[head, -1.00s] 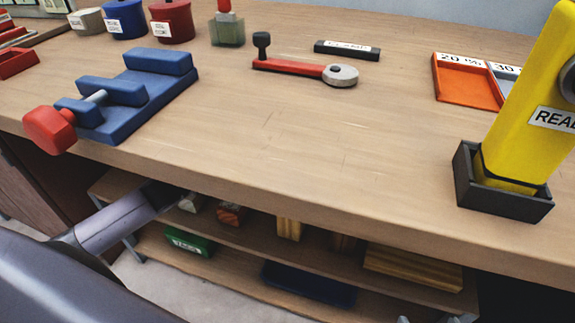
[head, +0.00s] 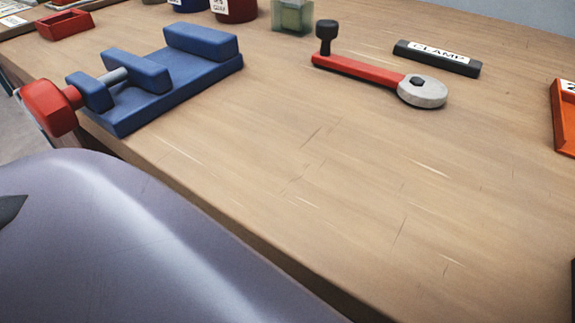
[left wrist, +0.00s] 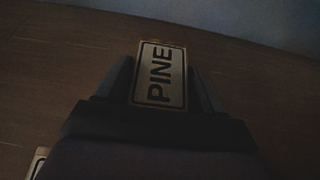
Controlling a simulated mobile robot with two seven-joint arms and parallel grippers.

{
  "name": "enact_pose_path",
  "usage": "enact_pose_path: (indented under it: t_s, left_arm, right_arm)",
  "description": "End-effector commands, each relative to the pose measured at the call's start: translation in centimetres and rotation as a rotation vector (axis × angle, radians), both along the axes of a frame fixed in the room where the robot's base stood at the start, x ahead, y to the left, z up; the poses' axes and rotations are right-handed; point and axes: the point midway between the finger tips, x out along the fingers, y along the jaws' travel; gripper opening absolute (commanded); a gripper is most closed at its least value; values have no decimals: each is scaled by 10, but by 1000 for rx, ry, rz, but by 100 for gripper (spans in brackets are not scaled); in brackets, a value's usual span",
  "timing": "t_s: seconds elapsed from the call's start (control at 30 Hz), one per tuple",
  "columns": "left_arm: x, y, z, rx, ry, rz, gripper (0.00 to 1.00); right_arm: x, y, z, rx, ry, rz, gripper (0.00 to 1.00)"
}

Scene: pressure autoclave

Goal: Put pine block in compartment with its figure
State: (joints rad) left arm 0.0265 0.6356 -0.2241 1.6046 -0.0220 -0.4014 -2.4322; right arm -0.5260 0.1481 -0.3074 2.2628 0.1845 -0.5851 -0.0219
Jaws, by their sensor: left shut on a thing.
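In the dark left wrist view, a block with a pale label reading PINE (left wrist: 160,76) sits between the two fingers of my left gripper (left wrist: 160,85). The fingers are shut on it, one along each side. In the head view my left arm covers the lower left, and neither the gripper nor the pine block shows there. My right gripper is in neither view. At the right edge of the head view, only part of an orange tray (head: 564,125) shows, with a cut-off label. No figure can be made out in it.
On the bench (head: 330,190) stand a blue vise (head: 190,75) with a red knob (head: 48,107), a red-handled ratchet (head: 365,73), a black CLAMP bar (head: 437,58), a green glassy block (head: 292,15) and a red tray (head: 65,24). The bench's middle and front are clear.

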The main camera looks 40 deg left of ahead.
Motion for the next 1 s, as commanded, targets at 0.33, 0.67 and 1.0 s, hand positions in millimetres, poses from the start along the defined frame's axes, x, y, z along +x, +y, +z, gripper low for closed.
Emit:
enact_pose_path:
  t_s: [0.33,0.67,1.0]
  left_arm:
    - [0,0,-35,0,-2,0,32]
    - [0,0,-39,0,-1,-1,32]
    - [-2,-1,-45,1,7,0,93]
  right_arm:
    - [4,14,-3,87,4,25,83]
    - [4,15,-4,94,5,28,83]
    - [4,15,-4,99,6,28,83]
